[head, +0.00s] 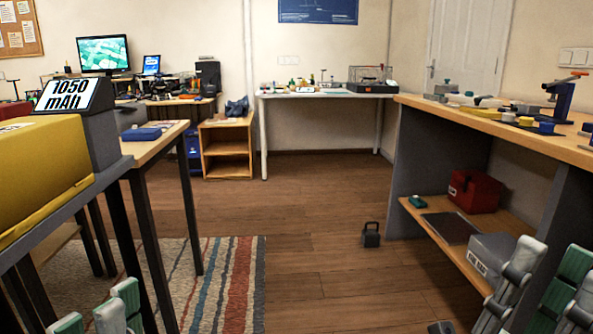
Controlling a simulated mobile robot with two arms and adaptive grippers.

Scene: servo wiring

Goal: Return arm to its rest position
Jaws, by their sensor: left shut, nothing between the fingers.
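My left gripper (108,312) shows at the bottom left edge. Only the tops of its grey and green finger parts are in view, and it is shut with nothing held. My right gripper (548,284) shows at the bottom right corner, in front of the right workbench. Its grey and green parts are cut off by the frame edge, and I cannot tell whether it is open or shut. The rest of both arms is out of view.
A wooden-topped workbench (480,122) stands right. A kettlebell (371,235) sits on the floor by it. A striped rug (235,285) lies left. The middle wooden floor (310,210) is clear.

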